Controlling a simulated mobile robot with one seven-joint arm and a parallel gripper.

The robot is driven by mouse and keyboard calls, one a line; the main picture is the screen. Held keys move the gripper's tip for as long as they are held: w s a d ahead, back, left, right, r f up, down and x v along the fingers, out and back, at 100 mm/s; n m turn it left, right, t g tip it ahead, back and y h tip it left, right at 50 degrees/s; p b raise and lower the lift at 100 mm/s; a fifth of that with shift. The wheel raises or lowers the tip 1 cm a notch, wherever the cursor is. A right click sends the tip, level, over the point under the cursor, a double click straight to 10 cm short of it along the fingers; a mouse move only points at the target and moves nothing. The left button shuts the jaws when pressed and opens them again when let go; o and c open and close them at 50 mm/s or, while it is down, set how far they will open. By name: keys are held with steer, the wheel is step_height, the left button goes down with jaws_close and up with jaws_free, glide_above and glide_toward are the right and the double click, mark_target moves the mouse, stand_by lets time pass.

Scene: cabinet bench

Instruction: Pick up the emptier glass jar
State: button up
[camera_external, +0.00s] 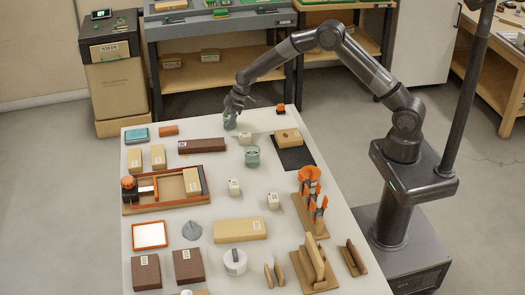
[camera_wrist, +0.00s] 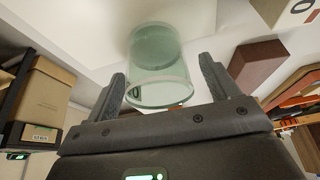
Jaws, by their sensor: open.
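A greenish glass jar (camera_external: 230,119) stands near the far end of the white table, just under my gripper (camera_external: 237,101). In the wrist view the same jar (camera_wrist: 157,66) looks clear and pale green, with no filling that I can make out. My gripper (camera_wrist: 162,72) is open, with one finger on each side of the jar and a visible gap to it. A second greenish glass jar (camera_external: 252,157) stands nearer the middle of the table. Its fill level is too small to tell.
A dark red-brown block (camera_external: 201,146) lies near the jars; it also shows in the wrist view (camera_wrist: 257,65). A small white cube (camera_external: 245,138) stands between the jars. A black mat (camera_external: 294,158) lies to the right. Orange-topped tools (camera_external: 310,188) stand in a rack nearer the front.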

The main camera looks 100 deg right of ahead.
steer(key=shift+w+f, duration=0.15)
steer(key=shift+f, duration=0.25)
steer(key=shift+c, duration=0.4)
steer(key=c, duration=1)
